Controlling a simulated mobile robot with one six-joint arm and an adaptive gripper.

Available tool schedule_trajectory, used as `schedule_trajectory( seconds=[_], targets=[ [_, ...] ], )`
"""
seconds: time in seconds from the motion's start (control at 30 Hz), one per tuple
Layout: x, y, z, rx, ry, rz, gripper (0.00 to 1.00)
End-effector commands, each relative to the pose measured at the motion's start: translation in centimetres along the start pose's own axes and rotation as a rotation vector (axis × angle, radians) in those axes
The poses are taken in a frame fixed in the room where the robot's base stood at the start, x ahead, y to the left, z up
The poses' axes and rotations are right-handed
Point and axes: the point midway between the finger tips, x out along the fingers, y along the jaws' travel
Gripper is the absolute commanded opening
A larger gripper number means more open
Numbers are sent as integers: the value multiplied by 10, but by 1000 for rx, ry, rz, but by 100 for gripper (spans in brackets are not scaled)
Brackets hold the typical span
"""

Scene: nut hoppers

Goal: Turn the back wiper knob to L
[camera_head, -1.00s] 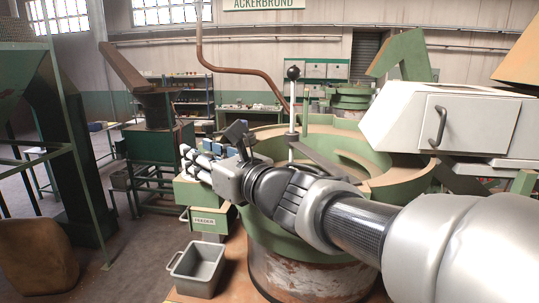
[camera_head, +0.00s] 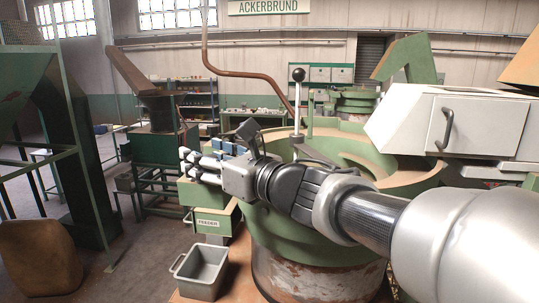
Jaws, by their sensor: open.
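My gripper (camera_head: 193,166) is open, with its pale fingers pointing left. It is in front of and above the green box marked FEEDER (camera_head: 211,213), at the left of the round green bowl (camera_head: 290,230). I see nothing between the fingers. I cannot make out the back wiper knob or any L mark; the gripper and wrist cover part of the box and bowl rim. An upright lever with a black ball top (camera_head: 298,76) stands behind my wrist; I cannot tell whether it belongs to the wiper.
A grey bin (camera_head: 202,268) stands below the feeder box. A white cabinet with a handle (camera_head: 470,124) juts in at the right. A green hopper frame (camera_head: 75,140) and a brown sack-like object (camera_head: 38,258) are at the left. Bare floor lies between.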

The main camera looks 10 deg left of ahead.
Motion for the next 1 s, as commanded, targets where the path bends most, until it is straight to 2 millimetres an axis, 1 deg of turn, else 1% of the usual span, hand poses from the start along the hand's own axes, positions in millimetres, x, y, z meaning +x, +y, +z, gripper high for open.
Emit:
schedule_trajectory(
  seconds=[0.17, 0.27, 0.37, 0.6, 0.7, 0.83, 1.0],
  targets=[
    [-1, 0, 0, 0, 1, 0, 52],
    [-7, 0, 0, 0, 1, -1, 52],
    [-22, -1, 0, 0, 0, -3, 52],
    [-74, -1, 1, -1, -1, -5, 52],
    [-93, -2, 1, -1, -1, -6, 52],
    [-110, -1, 0, -1, -1, -3, 52],
    [-120, 0, 0, 0, 1, 0, 52]
  ],
)
